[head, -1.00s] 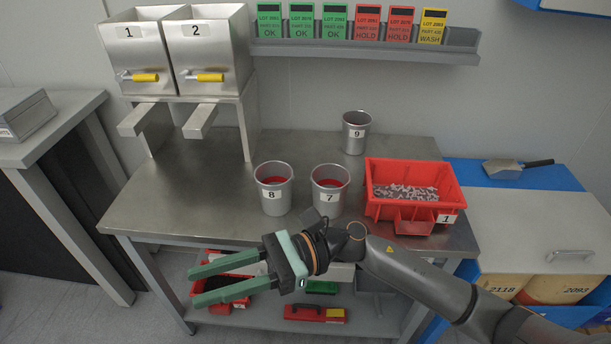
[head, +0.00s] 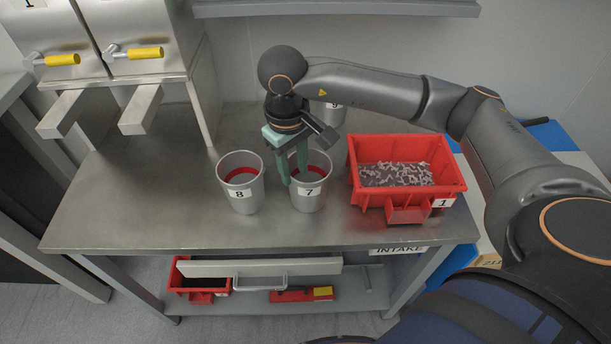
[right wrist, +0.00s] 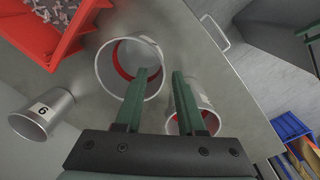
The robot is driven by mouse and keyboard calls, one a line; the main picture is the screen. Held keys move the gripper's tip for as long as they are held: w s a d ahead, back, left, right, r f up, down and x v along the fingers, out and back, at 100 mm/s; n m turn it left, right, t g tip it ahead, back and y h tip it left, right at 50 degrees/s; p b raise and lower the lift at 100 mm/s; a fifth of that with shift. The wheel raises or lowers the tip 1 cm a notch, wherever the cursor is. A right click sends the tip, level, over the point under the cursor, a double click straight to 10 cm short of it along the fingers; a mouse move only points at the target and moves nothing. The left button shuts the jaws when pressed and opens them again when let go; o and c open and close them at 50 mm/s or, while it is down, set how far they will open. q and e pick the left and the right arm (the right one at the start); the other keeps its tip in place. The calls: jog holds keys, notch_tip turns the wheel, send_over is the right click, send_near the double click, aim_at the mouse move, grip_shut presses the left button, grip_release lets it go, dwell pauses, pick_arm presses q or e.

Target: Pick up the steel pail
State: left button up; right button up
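Three steel pails stand on the steel bench. Pail 7 (head: 309,196), with a red inside, stands mid-bench; it also shows in the right wrist view (right wrist: 104,72). Pail 8 (head: 241,197), also red inside, stands to its left and shows partly behind a finger in the right wrist view (right wrist: 209,104). A third pail (head: 334,115) stands at the back, partly hidden by my arm. My right gripper (head: 292,180) is open, pointing down at pail 7's left rim. One finger is over its opening, the other on the side toward pail 8. Contact cannot be told. My left gripper is not in view.
A red bin 1 (head: 456,186) with small grey parts stands right of pail 7. Steel hoppers with chutes (head: 140,110) stand at the back left. A wall shelf (head: 335,9) hangs behind. The bench front left (head: 130,220) is clear.

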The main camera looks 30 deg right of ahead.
jog(key=p, duration=0.1)
send_near(297, 207)
jog(key=f, duration=0.5)
jog(key=shift+w+d+f, duration=0.1)
jog(key=shift+w+d, duration=0.05)
jog(key=shift+d, duration=0.05)
jog(key=shift+c, duration=0.2)
grip_shut()
dwell(1.1)
